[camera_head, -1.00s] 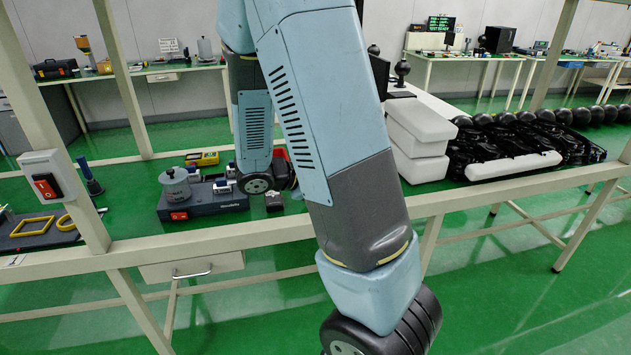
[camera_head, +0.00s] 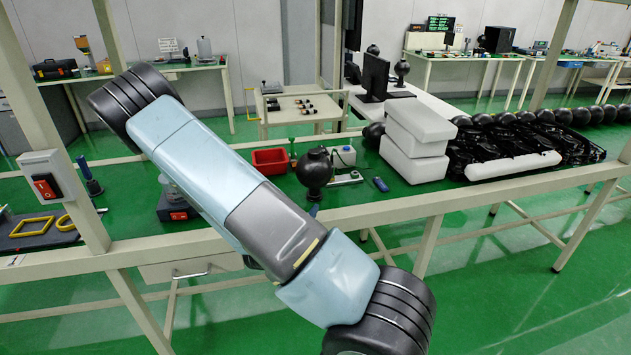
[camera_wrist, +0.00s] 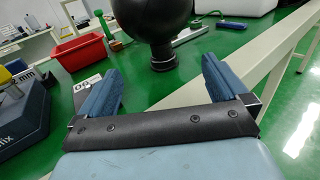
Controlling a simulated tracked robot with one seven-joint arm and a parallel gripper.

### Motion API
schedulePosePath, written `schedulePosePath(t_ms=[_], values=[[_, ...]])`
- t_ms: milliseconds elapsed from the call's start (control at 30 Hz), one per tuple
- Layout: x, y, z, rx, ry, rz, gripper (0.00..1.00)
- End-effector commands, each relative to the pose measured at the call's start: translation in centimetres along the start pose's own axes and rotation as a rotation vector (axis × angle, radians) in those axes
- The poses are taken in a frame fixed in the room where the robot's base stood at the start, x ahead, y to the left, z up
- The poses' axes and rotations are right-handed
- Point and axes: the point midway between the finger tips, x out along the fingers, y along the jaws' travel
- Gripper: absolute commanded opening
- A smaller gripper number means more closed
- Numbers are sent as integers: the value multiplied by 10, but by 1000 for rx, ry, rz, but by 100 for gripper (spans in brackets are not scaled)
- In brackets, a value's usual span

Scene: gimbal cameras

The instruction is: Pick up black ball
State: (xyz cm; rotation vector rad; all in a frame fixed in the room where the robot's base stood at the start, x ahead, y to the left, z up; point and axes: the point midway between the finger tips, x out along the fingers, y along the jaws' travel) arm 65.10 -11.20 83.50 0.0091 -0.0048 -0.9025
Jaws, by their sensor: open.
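In the head view my arm hides most of my gripper.
A red bin (camera_head: 270,161) stands left of the ball. White foam blocks (camera_head: 418,140) and black parts lie farther right. More black balls (camera_head: 563,116) line the back right.

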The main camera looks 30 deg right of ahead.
Motion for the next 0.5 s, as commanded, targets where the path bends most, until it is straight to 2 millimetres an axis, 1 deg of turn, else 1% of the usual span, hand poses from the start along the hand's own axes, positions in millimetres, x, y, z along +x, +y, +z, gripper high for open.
schedulePosePath(t_ms=[67, 167, 500], values=[[2, 1, -3, -9, 0, 12, 100], [12, 1, -3, -11, 0, 13, 100], [69, 2, -3, -10, 0, 13, 100]])
